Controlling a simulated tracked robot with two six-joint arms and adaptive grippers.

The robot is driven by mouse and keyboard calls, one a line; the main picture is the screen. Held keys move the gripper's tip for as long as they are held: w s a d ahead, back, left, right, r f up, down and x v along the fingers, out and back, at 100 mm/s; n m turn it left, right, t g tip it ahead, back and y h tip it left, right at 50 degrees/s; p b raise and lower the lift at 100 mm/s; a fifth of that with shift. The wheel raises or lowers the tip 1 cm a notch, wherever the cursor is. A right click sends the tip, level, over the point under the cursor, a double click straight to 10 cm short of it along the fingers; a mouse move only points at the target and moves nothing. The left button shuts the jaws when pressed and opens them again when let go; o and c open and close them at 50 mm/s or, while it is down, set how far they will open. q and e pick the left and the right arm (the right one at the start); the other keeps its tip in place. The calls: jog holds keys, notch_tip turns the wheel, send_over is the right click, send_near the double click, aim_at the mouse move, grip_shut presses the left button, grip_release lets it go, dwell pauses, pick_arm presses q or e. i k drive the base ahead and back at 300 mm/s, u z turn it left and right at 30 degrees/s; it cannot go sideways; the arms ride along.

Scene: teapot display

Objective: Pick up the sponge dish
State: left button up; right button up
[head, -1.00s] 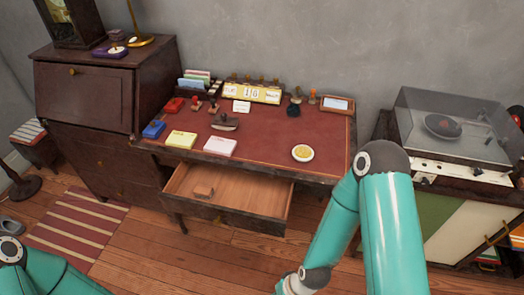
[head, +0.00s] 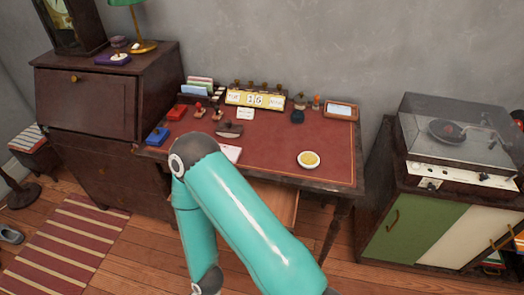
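The sponge dish (head: 308,167) is a small round white dish with a yellow sponge (head: 309,158) in it. It sits on the red desk top, towards the front right, with nothing touching it. One teal arm of mine, entering from the bottom, bends at an elbow left of the dish and runs down out of the picture. Neither gripper is in view.
The desk (head: 270,140) carries stamps, a blue box (head: 158,136), a date display (head: 254,98) and a small framed tray (head: 341,109) at the back. My arm hides most of the open drawer (head: 275,200). A record player (head: 457,135) stands on a cabinet to the right.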

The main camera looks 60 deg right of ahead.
aim_at(309, 159)
jog(key=k, duration=1.55)
jog(key=z, duration=0.95)
jog(key=i, duration=0.9)
